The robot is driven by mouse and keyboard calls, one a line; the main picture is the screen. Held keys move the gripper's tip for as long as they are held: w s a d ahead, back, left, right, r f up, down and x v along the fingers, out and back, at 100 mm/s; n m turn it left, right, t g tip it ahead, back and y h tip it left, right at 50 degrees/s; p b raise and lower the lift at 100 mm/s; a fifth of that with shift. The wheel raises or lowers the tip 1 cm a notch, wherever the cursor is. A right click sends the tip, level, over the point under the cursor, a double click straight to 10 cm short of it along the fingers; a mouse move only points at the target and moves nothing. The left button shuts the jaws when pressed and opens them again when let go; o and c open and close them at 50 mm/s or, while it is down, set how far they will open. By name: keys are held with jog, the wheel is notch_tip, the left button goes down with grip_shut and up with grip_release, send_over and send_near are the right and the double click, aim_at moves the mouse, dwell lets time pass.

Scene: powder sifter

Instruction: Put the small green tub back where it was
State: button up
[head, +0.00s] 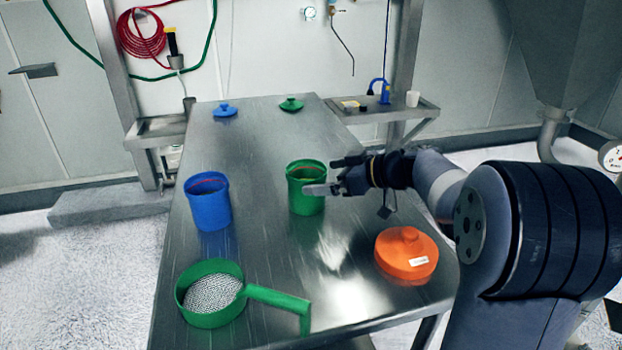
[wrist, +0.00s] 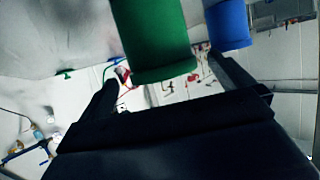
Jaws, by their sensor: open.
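The small green tub (head: 304,203) stands upright and lidless on the steel table, right of its middle. My gripper (head: 333,174) reaches in from the right, open, at the height of the tub's upper part. One finger overlaps the tub's right side in the head view; I cannot tell if it touches. In the wrist view the green tub (wrist: 155,40) shows ahead, in line with the gap between the spread fingers (wrist: 165,85). A green lid (head: 291,104) lies at the table's far end.
A blue tub (head: 208,205) stands to the left, and a blue lid (head: 225,111) lies far back. A green-handled sieve (head: 210,294) lies front left. An orange lidded container (head: 406,256) sits front right, near my arm.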

jog(key=v, duration=0.6)
